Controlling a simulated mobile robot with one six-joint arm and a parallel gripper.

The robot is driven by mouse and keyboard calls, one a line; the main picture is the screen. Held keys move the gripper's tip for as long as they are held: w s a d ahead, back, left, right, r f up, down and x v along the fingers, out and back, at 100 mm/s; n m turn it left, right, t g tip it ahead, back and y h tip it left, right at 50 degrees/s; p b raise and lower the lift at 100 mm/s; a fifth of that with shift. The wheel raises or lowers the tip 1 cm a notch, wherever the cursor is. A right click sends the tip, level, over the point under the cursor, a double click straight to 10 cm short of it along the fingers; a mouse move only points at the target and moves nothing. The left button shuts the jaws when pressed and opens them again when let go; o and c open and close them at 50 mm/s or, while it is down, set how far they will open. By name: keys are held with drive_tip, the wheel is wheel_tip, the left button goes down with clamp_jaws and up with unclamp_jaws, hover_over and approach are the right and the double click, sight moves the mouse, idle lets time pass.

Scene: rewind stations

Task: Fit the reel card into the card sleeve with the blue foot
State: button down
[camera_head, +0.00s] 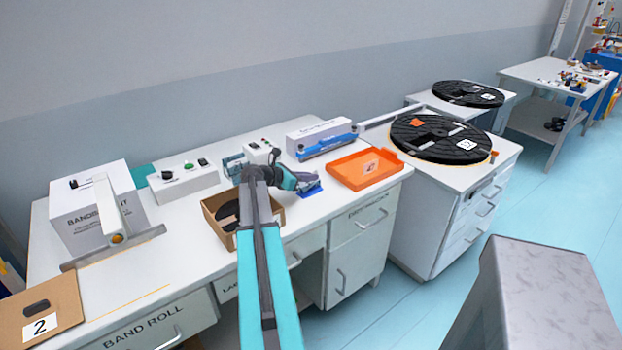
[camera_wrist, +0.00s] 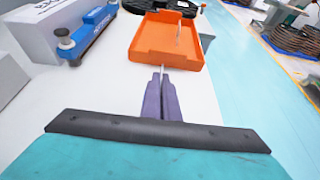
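My gripper (camera_head: 311,178) reaches over the workbench, just left of the orange tray (camera_head: 340,178). Its purple fingers (camera_wrist: 161,80) are close together in the wrist view. A thin pale edge shows at their tips, perhaps the reel card seen edge-on; I cannot tell for sure. A blue flat piece (camera_head: 309,191), which looks like the blue foot of the card sleeve, lies on the bench under my gripper. The sleeve itself is largely hidden by the gripper, and the foot does not show in the wrist view. A small pale reddish piece (camera_head: 371,166) is in the orange tray.
A white box with a blue bar (camera_head: 325,146) stands behind my gripper. A cardboard box (camera_head: 215,205) with a black roll is left of my arm.

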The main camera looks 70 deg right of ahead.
drive_tip(key=shift+r+b, duration=0.65)
drive_tip(key=shift+r, duration=4.25)
